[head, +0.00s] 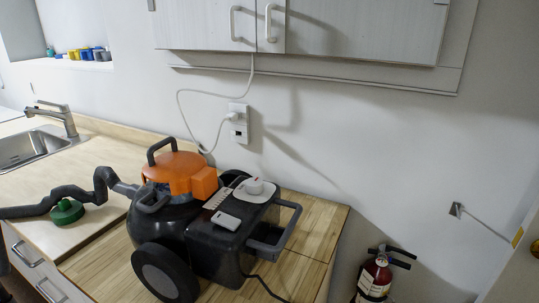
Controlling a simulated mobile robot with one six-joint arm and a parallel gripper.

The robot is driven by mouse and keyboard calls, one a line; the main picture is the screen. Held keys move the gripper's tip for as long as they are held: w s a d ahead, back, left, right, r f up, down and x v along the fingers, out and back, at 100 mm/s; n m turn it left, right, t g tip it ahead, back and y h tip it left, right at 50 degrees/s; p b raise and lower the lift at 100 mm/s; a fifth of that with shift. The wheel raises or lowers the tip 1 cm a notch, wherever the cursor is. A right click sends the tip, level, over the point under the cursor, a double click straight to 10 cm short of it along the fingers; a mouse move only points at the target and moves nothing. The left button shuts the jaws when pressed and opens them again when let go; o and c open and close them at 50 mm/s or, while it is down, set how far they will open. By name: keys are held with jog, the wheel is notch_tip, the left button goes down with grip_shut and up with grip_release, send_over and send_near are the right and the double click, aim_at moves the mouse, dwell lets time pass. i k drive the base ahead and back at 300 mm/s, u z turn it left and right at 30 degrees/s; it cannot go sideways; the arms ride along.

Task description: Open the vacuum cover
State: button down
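A vacuum (215,243) with a black body and large dark wheels stands on the wooden counter in the head view. Its orange top cover (174,172) has a black arched handle (174,147) and sits down on the round body, so it looks shut. A dark hose (75,193) runs from the vacuum to the left. A white device and small light-coloured items lie on the vacuum's black rear box (222,252). My gripper is not in view.
A sink with a tap (58,118) is at the left. A green round object (67,211) lies beside the hose. Wall cabinets (350,28) hang above, and a white cord runs to a wall outlet (238,123). A fire extinguisher (375,278) stands at lower right.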

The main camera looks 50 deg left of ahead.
aim_at(185, 172)
jog(key=u, duration=2.45)
jog(key=k, duration=0.4)
jog(key=u, duration=0.05)
jog(key=i, duration=0.35)
jog(key=u, duration=0.2)
